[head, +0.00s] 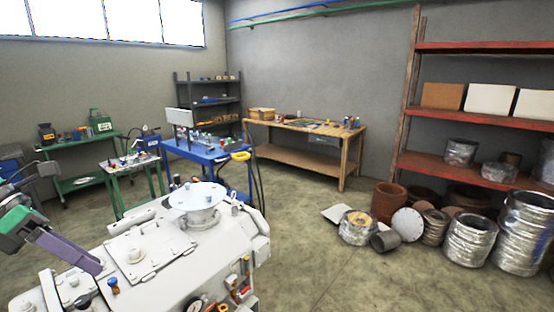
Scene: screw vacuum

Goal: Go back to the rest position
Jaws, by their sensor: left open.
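My left gripper (72,218) comes in at the left edge, with dark, green and purple parts. Its jaws are apart and I see nothing between them. Its lower, purple finger reaches over the left part of a large white machine (160,249). I cannot tell whether it touches the machine. The machine carries a round, flanged white cap (197,196) and a square hatch cover (143,247). My right gripper is out of view.
Behind the machine stand a blue cart (205,153) and a green bench (72,183). A wooden workbench (290,154) is at the back wall. Metal drums (468,238) and red shelving (470,170) fill the right side. The floor right of the machine is open.

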